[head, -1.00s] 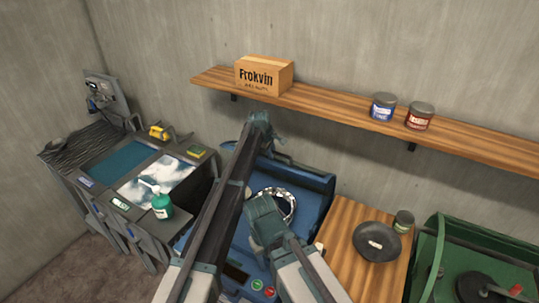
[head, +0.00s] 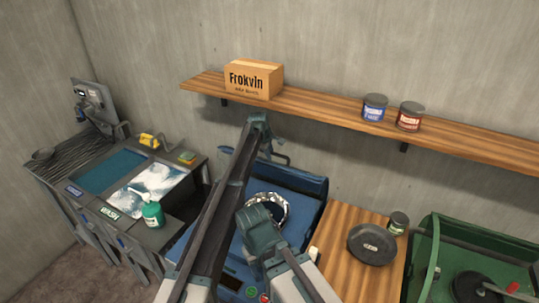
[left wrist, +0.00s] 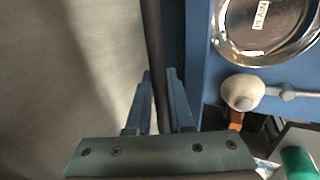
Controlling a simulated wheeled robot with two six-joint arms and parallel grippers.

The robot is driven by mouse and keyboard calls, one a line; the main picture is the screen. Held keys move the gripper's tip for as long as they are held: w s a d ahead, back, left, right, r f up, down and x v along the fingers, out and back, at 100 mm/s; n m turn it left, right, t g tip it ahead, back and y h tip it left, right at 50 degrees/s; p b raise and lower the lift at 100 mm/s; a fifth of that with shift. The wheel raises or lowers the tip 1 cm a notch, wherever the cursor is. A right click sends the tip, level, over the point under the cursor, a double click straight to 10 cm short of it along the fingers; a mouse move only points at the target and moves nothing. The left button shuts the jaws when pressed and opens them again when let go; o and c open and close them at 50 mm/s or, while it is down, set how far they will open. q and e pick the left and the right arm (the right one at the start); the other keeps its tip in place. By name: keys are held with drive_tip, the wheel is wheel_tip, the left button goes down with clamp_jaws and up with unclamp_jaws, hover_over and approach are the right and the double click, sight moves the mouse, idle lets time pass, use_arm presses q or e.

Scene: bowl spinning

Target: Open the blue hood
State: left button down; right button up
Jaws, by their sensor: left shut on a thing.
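The blue hood (head: 300,178) shows as a curved blue shell at the back of the blue machine (head: 289,208). It appears raised, since the round silver ring (head: 283,213) inside is uncovered. My left gripper (head: 260,122) is at the hood's dark handle bar (head: 281,159). In the left wrist view, the fingers (left wrist: 158,85) are shut around the bar (left wrist: 152,40), which runs upright between them. My right gripper (head: 256,222) hangs over the front of the blue machine; its finger opening is hidden. My arms cover much of the machine.
A wooden shelf (head: 330,115) on the wall carries a cardboard box (head: 253,80) and two cans (head: 375,107). To the right are a wooden counter with a dark pan (head: 373,245) and a green machine (head: 480,243). A sink unit with a green bottle (head: 153,214) stands left.

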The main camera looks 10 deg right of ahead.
use_arm(q)
drive_tip(key=c, duration=0.8)
unclamp_jaws()
drive_tip(key=shift+s+a, duration=0.1)
drive_tip(key=p+v, duration=1.2)
drive_tip(key=v, duration=0.1)
drive_tip(key=shift+r+p, duration=0.3)
drive_tip(key=shift+r, duration=0.15)
